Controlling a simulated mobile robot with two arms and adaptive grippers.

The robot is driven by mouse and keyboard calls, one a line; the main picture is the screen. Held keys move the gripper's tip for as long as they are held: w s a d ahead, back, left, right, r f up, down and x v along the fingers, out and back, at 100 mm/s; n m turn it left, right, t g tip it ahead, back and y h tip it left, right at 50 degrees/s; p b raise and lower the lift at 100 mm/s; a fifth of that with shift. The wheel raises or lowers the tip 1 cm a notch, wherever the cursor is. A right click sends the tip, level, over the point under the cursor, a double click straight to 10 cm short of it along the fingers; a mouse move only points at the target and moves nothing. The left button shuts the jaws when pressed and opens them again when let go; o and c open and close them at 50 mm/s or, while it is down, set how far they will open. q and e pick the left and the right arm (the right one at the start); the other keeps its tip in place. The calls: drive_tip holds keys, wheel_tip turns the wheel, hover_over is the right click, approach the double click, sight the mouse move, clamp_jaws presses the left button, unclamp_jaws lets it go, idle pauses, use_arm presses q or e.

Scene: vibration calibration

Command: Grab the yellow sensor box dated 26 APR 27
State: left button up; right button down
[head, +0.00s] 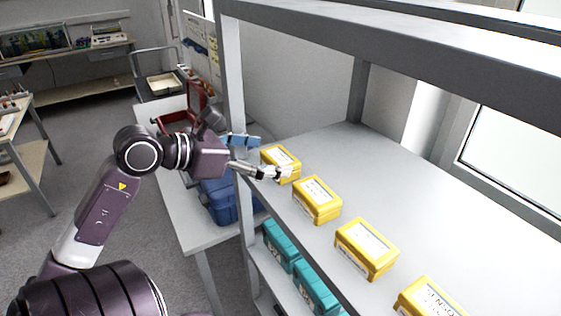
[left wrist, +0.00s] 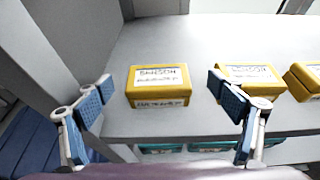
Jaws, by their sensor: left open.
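Several yellow sensor boxes stand in a row on the shelf, with white labels; the dates are too small to read. The farthest box (head: 283,163) is partly hidden by my left gripper (head: 275,158) in the head view. In the left wrist view this box (left wrist: 158,86) sits between the spread fingers of my left gripper (left wrist: 160,84), slightly beyond them. A second box (head: 317,199) stands nearer, also seen right of the right finger (left wrist: 250,78). A third (head: 366,248) and a fourth (head: 430,298) follow. My left gripper is open and empty. My right gripper is not in view.
The grey shelf (head: 420,200) has an upright post (head: 233,100) close to my left gripper. Teal boxes (head: 315,286) stand on the lower shelf. A blue case (head: 218,204) sits on a side table at left. The shelf behind the yellow boxes is clear.

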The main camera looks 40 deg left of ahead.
sight(281, 155)
use_arm(q)
drive_tip(key=shift+w, duration=0.3)
drive_tip(key=p+x, duration=0.2)
drive_tip(key=x, duration=0.1)
drive_tip(key=shift+a+f, duration=0.1)
drive_tip(key=shift+f, duration=0.1)
drive_tip(key=shift+w+f, duration=0.15)
drive_tip(key=shift+w, duration=0.2)
drive_tip(key=shift+w+f, duration=0.3)
drive_tip(key=shift+w, duration=0.1)
use_arm(e)
drive_tip(key=shift+w+d+r, duration=0.2)
drive_tip(key=shift+w+r, duration=0.25)
drive_tip(key=shift+r, duration=0.2)
drive_tip(key=shift+w+d+r, duration=0.15)
drive_tip(key=shift+w+r, duration=0.25)
drive_tip(key=shift+r, duration=0.2)
use_arm(q)
drive_tip(key=shift+d, duration=0.25)
drive_tip(key=c, duration=1.4)
use_arm(e)
drive_tip(key=shift+s, duration=0.2)
